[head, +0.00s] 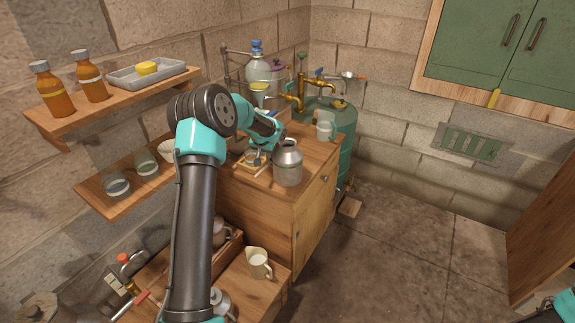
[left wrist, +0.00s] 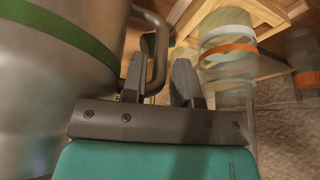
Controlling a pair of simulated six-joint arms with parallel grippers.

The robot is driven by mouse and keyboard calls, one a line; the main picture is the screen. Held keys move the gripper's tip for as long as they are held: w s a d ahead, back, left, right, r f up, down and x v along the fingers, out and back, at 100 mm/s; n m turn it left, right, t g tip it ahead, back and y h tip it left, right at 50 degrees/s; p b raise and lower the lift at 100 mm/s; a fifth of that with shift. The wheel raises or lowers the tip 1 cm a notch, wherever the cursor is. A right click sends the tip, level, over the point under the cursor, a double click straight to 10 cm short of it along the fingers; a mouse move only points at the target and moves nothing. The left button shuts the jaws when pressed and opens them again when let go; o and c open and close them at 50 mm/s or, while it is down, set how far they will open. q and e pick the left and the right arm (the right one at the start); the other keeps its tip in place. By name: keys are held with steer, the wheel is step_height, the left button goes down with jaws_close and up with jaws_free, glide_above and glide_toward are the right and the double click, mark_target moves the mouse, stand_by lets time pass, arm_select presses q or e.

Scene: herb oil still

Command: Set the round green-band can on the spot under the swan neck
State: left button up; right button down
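The round metal can (head: 288,168) stands upright near the front edge of the wooden cabinet top. In the left wrist view the can (left wrist: 45,100) fills the left side, with a green band (left wrist: 65,30) round it and a dark loop handle (left wrist: 158,50). My left gripper (left wrist: 160,85) is at the handle, with its fingers apart and the handle's upright part seen between them. In the head view its fingers are mostly hidden behind my arm and the can. A curved brass pipe (head: 292,100) rises behind, maybe the swan neck; the spot below it is not clear.
A glass jar with white and orange bands (left wrist: 228,50) stands close right of my left gripper. A pale mug (head: 324,130) stands farther back on the cabinet. A green drum (head: 345,125) is behind it. A cream jug (head: 258,264) sits on the lower bench.

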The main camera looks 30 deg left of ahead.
arm_select(q)
jaws_close()
steer(key=shift+r, duration=0.15)
stand_by(0.5)
steer(key=shift+r, duration=1.35)
steer(key=s+d+r, duration=0.2)
steer(key=s+d, duration=0.8)
steer(key=s, duration=0.2)
steer(key=shift+s, duration=0.25)
